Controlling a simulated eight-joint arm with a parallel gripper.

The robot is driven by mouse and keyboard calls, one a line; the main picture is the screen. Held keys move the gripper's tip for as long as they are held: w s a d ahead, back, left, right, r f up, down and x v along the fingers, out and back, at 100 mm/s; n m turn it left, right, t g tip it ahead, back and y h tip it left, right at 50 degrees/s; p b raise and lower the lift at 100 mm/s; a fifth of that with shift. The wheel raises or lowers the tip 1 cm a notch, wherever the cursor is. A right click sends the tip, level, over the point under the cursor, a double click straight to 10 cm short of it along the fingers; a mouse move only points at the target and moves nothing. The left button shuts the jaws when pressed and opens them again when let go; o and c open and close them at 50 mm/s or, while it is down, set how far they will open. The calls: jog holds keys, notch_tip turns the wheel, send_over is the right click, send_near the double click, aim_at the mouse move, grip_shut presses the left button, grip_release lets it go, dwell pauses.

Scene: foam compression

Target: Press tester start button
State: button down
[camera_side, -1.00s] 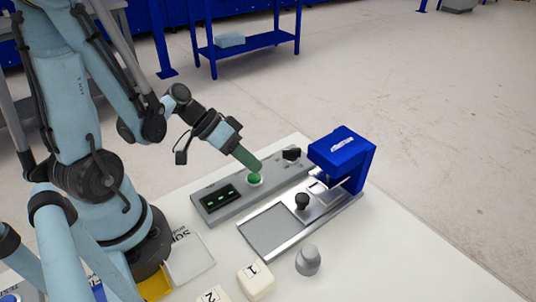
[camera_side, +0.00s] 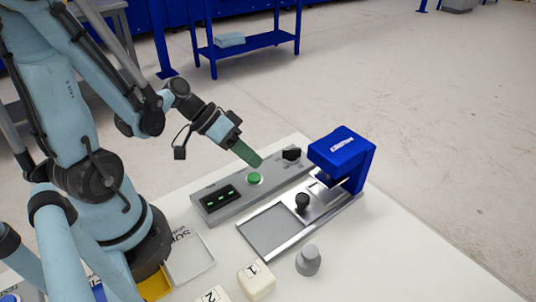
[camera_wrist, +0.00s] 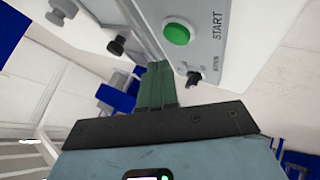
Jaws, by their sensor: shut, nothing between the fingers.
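The round green start button (camera_side: 254,179) sits on the grey control panel (camera_side: 225,203) of the tester. In the wrist view the green button (camera_wrist: 177,34) shows beside the printed word START. My gripper (camera_side: 257,162), with green fingers, is shut and empty. Its tips are above the button and just behind it in the side view, apart from it. In the wrist view the shut fingers (camera_wrist: 157,68) point up the picture and end below the button. The button's face is uncovered in both views.
A black knob (camera_side: 291,153) stands on the panel right of the button. The blue press head (camera_side: 340,147) and the slide with a black knob (camera_side: 302,201) are to the right. A grey weight (camera_side: 308,260) and numbered blocks (camera_side: 256,281) lie at the front. The right tabletop is clear.

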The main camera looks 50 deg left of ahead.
aim_at(251, 176)
jog(key=shift+r, duration=1.85)
jog(key=shift+d+f+g+y, duration=0.15)
jog(key=shift+g+y, duration=0.25)
jog(key=shift+y, duration=0.6)
jog(key=shift+r+n+y, duration=0.2)
jog(key=shift+n+y, duration=0.1)
jog(key=shift+y, duration=0.3)
jog(key=shift+w+r+t+y, duration=0.25)
jog(key=shift+r+t+y, duration=0.2)
jog(key=shift+r+y, duration=0.55)
jog(key=shift+w+r+t+y, duration=0.25)
jog(key=shift+r+t+y, duration=0.2)
jog(key=shift+r+y, duration=0.5)
jog(key=shift+r, duration=0.25)
jog(key=r+g, duration=0.1)
jog(key=g, duration=0.1)
jog(key=r+g, duration=0.1)
jog(key=g, duration=0.1)
jog(key=r+g, duration=0.1)
jog(key=g, duration=0.2)
jog(key=shift+s+d+r, duration=0.1)
jog(key=shift+s+d, duration=0.1)
jog(key=shift+d, duration=0.05)
